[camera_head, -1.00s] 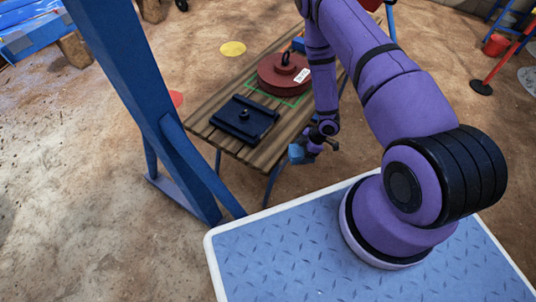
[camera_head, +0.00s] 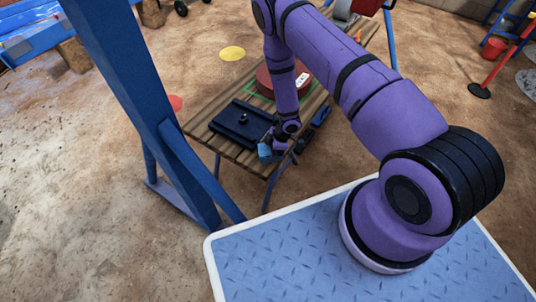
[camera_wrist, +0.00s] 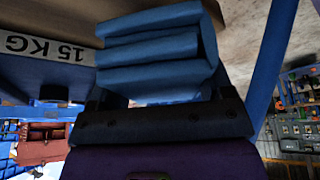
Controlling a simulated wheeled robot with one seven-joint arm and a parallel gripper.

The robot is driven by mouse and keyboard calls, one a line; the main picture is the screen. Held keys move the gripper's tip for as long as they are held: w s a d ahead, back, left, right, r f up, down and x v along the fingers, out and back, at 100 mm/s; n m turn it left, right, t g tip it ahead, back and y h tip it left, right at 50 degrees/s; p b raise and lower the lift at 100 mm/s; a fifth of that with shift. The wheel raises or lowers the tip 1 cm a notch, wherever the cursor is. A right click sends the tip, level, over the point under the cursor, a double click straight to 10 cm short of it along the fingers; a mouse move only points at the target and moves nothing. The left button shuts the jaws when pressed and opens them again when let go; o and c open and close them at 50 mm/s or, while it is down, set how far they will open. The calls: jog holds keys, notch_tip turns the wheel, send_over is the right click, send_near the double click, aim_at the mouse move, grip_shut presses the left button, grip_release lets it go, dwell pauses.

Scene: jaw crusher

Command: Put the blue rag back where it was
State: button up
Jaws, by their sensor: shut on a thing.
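The blue rag (camera_head: 265,153) is a folded light-blue bundle in the jaws of my gripper (camera_head: 274,143). In the wrist view the rag (camera_wrist: 155,50) shows as thick stacked folds in front of the dark gripper body (camera_wrist: 160,122). In the head view the gripper is at the near right edge of the slatted wooden bench (camera_head: 197,128), beside a dark plate with a small knob (camera_head: 241,121). I cannot tell whether the rag touches the bench. My forearm hides part of the bench top.
A red round weight (camera_head: 266,83) stands on the bench inside a green outline, partly behind my arm. A dark-blue item (camera_head: 321,116) lies at the bench's right edge. A blue steel post (camera_head: 125,85) rises at left. Yellow (camera_head: 232,53) and red (camera_head: 175,103) discs mark the ground.

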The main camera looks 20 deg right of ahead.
aim_at(268, 154)
jog(key=shift+w+a, duration=0.15)
jog(key=shift+a, duration=0.05)
jog(key=shift+w+d+x, duration=0.1)
jog(key=shift+d+x, duration=0.1)
jog(key=shift+x, duration=0.75)
jog(key=shift+w+d+x, duration=0.1)
jog(key=shift+d+x, duration=0.1)
jog(key=shift+x, duration=0.7)
jog(key=o, duration=0.8)
jog(key=shift+f, duration=0.1)
jog(key=shift+o, duration=0.2)
